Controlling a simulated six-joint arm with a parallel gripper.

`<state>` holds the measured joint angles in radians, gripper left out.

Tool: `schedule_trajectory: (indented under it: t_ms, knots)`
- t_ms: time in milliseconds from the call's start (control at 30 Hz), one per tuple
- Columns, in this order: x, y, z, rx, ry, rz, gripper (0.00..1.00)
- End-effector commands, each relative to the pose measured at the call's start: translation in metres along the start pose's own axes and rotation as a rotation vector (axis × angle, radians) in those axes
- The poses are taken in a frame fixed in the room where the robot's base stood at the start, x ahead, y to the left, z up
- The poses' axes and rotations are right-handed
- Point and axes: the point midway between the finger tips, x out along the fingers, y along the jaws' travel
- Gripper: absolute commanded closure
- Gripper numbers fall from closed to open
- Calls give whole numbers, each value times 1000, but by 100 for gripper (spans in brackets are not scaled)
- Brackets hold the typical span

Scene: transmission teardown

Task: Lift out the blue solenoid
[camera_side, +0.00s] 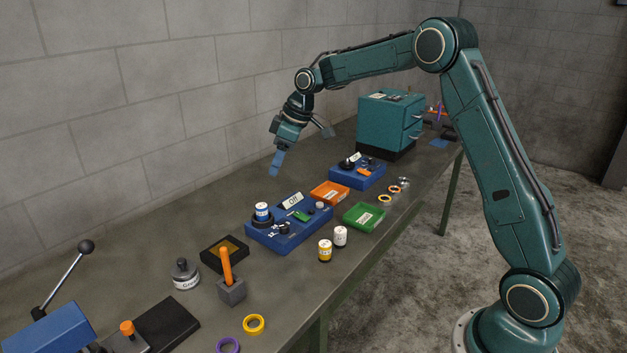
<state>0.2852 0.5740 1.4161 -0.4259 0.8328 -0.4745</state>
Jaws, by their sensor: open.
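A short cylinder with a white top and blue band (262,211), which looks like the blue solenoid, stands upright in a dark round seat at the left end of a blue fixture block (290,239). My gripper (276,163) is open, pointing down above the far side of the bench. In the picture it is above the blue-banded cylinder and apart from it. The gap between the fingers is hard to make out from this side.
A black tray (224,253), a grey block with an orange handle (229,277) and a grey jar (185,273) are left.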

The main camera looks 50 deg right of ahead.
Motion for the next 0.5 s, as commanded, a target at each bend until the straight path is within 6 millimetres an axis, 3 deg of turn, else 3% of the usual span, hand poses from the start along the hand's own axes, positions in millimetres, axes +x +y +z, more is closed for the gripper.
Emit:
schedule_trajectory:
  t_ms: [200,500]
  knots:
    - [26,18,1,-29,2,-18,44]
    - [31,21,1,-35,4,-21,44]
